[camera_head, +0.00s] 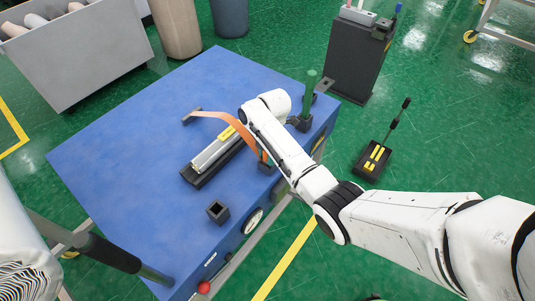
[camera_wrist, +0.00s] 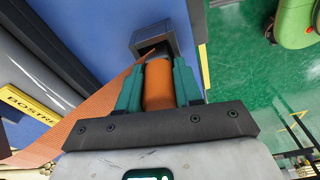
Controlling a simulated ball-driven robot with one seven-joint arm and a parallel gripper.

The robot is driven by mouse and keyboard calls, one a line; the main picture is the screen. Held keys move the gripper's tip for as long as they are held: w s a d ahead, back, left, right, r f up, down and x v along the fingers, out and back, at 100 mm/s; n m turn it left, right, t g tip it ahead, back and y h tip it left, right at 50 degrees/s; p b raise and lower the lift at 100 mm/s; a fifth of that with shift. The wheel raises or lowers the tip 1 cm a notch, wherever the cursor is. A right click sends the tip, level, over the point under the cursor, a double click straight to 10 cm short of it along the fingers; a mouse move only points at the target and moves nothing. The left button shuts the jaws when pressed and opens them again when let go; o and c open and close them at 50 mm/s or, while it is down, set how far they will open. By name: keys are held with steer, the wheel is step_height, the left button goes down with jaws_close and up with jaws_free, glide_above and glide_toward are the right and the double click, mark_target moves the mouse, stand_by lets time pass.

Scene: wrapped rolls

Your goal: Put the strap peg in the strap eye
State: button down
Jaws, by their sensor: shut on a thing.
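My gripper (camera_wrist: 158,82) has its teal fingers closed on an orange cylindrical peg (camera_wrist: 159,90). An orange strap runs from the peg to the left; in the head view the strap (camera_head: 238,124) arches to a dark bracket (camera_head: 192,116) on the blue table. A dark square block (camera_wrist: 154,38), apparently the strap eye, is just beyond the peg's tip near the table edge; it seems to be the dark block (camera_head: 267,168) in the head view. I cannot tell whether the tip is inside it. My arm hides the gripper in the head view.
A long bar (camera_head: 214,150) with a yellow label lies left of the gripper. Another hollow dark block (camera_head: 217,211) sits near the front edge. A green post (camera_head: 311,80) stands at the table's right. The table's left part (camera_head: 110,145) is clear.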

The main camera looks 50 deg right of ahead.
steer(key=shift+f, duration=0.1)
steer(key=c, duration=0.8)
jaws_free()
